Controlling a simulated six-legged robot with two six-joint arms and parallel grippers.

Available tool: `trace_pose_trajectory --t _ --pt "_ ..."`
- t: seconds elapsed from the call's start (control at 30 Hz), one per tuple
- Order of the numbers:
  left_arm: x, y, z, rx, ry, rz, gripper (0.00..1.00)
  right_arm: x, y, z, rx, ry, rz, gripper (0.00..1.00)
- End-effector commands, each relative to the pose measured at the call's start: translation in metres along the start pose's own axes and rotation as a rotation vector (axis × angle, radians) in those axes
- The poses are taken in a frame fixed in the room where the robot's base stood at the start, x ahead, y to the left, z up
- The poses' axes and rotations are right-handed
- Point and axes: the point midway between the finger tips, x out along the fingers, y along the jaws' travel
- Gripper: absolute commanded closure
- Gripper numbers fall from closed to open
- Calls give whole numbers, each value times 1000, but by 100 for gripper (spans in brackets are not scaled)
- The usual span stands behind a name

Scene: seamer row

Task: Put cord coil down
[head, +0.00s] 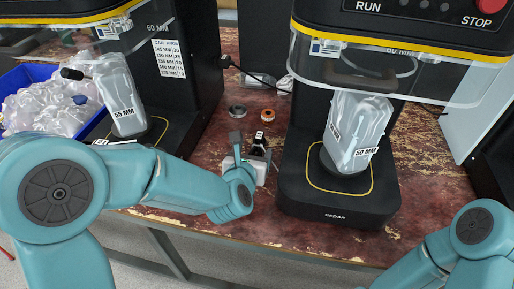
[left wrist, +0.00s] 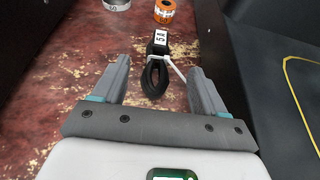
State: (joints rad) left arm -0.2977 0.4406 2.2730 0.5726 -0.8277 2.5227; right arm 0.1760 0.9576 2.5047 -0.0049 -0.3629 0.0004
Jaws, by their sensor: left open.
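The cord coil (left wrist: 153,80) is a small black loop with a white tie and a white tag reading "5 A". It lies on the worn red bench top (left wrist: 62,100) between the two machines, and it also shows in the head view (head: 259,146), partly hidden by my gripper. My left gripper (head: 251,153) is open above the bench. In the left wrist view its two fingers (left wrist: 158,76) stand on either side of the coil, with a gap visible on each side. My right arm shows at the lower right of the head view, but its gripper is out of frame.
A grey ring roll (head: 237,110) and an orange roll (head: 268,115) lie behind the coil. Black seamer machines (head: 338,190) stand close on both sides, holding bagged cans. A blue crate (head: 28,74) of clear bags is at left. Bare bench lies in front of the coil.

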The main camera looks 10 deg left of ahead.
Motion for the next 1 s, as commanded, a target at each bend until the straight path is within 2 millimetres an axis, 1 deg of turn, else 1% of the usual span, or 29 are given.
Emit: trace_pose_trajectory --t 0.17,0.3,0.43,0.53,0.73,0.77,0.8,0.87,0.9,0.93,0.97,1.0 --pt "14 0 -1 0 1 2 28 0 0 0 0 0 0 57" --pt "37 2 -4 0 2 4 28 0 0 0 0 0 0 57" --pt "54 2 -4 0 0 2 28 -1 0 0 0 0 0 57" --pt "60 2 -4 0 0 2 28 -1 0 0 0 0 0 57" --pt "60 2 -4 0 0 1 28 -1 0 0 0 0 0 57" --pt "60 2 -4 0 0 1 37 -1 0 0 0 0 0 57" --pt "60 2 -4 0 0 1 50 -1 0 0 0 0 0 57" --pt "60 2 -4 0 0 1 70 -1 0 0 0 0 0 57" --pt "59 2 -4 0 0 1 83 -1 0 0 0 0 0 57" --pt "59 2 -4 0 0 1 90 -1 0 0 0 0 0 57" --pt "59 2 -3 0 0 1 90 -1 0 0 0 0 0 57" --pt "59 2 -3 0 -2 2 96 -1 0 0 0 0 0 57"
